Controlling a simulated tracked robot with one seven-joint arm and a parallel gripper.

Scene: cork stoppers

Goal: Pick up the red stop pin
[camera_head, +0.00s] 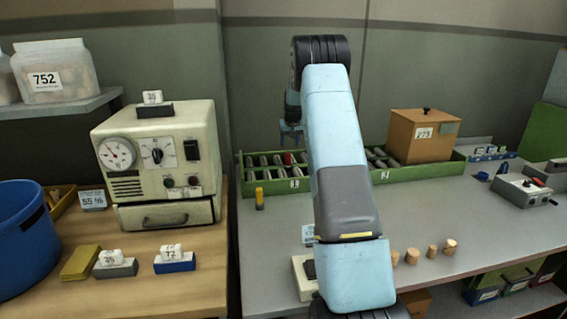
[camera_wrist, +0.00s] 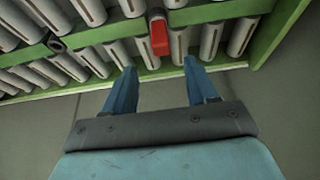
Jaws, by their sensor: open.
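The red stop pin (camera_wrist: 159,36) shows in the wrist view among a row of pale grey cylinders in a green rack (camera_wrist: 255,50). In the head view the red pin (camera_head: 288,158) is a small red spot in the green rack (camera_head: 246,178) at the back of the grey table. My gripper (camera_wrist: 155,78) is open and empty. Its two blue fingers point toward the rack, one on each side of the red pin's line, with the pin ahead of the fingertips and apart from them. In the head view my gripper (camera_head: 291,133) is above the rack, partly hidden by my arm.
A brown box (camera_head: 424,135) stands at the rack's right part. Several cork stoppers (camera_head: 432,251) stand on the grey table (camera_head: 490,210). A yellow object (camera_head: 259,198) stands before the rack. A beige machine (camera_head: 158,160) is at left.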

